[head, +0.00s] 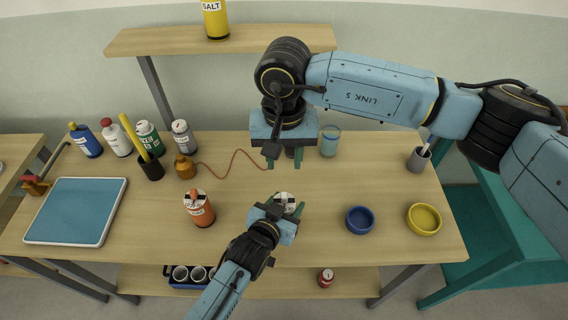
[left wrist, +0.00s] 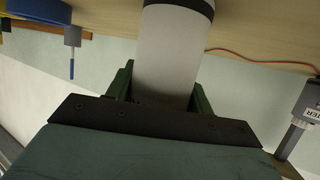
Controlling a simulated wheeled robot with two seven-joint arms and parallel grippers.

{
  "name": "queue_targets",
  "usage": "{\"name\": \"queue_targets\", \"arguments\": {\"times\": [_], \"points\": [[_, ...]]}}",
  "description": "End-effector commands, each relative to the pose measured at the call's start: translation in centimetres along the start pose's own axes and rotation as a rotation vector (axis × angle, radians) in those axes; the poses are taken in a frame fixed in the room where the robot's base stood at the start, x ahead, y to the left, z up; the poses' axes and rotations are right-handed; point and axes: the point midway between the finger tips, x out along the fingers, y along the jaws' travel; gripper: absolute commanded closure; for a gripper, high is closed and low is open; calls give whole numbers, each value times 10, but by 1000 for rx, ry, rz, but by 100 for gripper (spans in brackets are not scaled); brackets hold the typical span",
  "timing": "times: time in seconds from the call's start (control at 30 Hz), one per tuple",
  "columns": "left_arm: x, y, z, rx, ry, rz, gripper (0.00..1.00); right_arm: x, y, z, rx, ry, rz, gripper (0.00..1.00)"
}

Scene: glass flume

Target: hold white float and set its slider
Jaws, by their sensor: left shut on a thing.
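My left gripper (head: 286,207) is shut on the white float (head: 284,199) over the middle of the table. In the left wrist view the float (left wrist: 170,62) is a plain white cylinder between the green fingers, with a dark band at its far end. I cannot make out the slider clearly. My right gripper (head: 284,161) is just behind the float, pointing down. Its two green fingers are apart, with nothing visible between them. The right gripper is not touching the float in the head view.
An orange bottle (head: 199,209) stands left of the float; a blue bowl (head: 360,220) and yellow bowl (head: 424,219) lie right. A glass (head: 330,141) stands behind, near my right gripper. A blue tray (head: 76,211) lies far left.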

Motion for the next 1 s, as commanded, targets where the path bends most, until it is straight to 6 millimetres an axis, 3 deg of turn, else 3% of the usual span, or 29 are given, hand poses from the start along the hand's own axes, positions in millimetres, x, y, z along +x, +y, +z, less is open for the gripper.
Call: {"name": "queue_targets", "arguments": {"times": [0.3,0.33,0.53,0.83,1.0], "points": [[0,0,0,0,-1,0,74,0,0,0,0,0,0,64],[0,0,0,0,-1,0,47,0,0,0,0,0,0,64],[0,0,0,0,-1,0,23,0,0,0,0,0,0,64],[-2,0,0,0,0,0,23,0,0,0,0,0,0,64],[-16,0,1,-1,-2,0,23,0,0,0,0,0,0,64]]}}
